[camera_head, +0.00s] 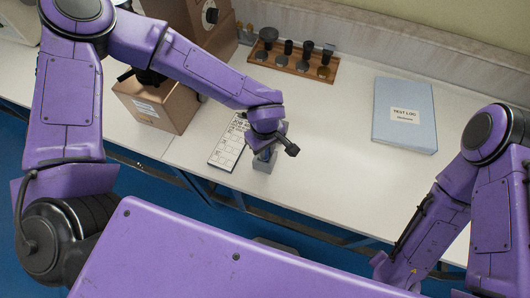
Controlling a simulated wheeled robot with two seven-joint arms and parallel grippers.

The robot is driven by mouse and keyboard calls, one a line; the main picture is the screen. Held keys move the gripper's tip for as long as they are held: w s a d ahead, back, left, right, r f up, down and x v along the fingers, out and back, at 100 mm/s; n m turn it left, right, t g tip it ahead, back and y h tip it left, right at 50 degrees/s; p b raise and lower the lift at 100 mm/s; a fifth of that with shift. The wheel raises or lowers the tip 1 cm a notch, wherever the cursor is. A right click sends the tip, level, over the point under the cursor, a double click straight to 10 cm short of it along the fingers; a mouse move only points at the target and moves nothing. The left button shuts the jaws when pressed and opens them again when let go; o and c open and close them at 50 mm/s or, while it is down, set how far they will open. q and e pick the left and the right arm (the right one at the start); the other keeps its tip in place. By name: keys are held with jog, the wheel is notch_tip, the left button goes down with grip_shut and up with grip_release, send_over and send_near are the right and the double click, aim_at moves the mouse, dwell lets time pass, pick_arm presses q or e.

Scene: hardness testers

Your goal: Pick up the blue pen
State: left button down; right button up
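My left gripper (266,150) is over the near part of the white bench, pointing down at a small grey block (264,166). A small bit of blue shows between the gripper and the block. It may be the blue pen, but the gripper and wrist hide most of it. I cannot tell whether the fingers are open or closed on it. My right arm is at the lower right, and its gripper does not show.
A printed sheet (227,148) lies left of the block. A blue "TEST LOG" binder (404,132) lies at the right. A wooden rack (318,73) with several dark-topped pieces stands at the back. A brown box-shaped machine (165,108) stands at the left. The bench's middle right is clear.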

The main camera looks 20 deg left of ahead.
pick_arm(q)
jog(key=shift+r, duration=0.15)
jog(key=shift+r, duration=0.25)
notch_tip(320, 180, up, 3)
jog(key=shift+a+f+b, duration=0.1)
jog(key=shift+a+b, duration=0.05)
jog(key=shift+b, duration=0.4)
jog(key=s+a+r+b, duration=0.9)
jog(key=a+b, duration=0.1)
jog(key=b, duration=0.1)
jog(key=shift+r, duration=0.25)
jog(key=shift+s+a, duration=0.1)
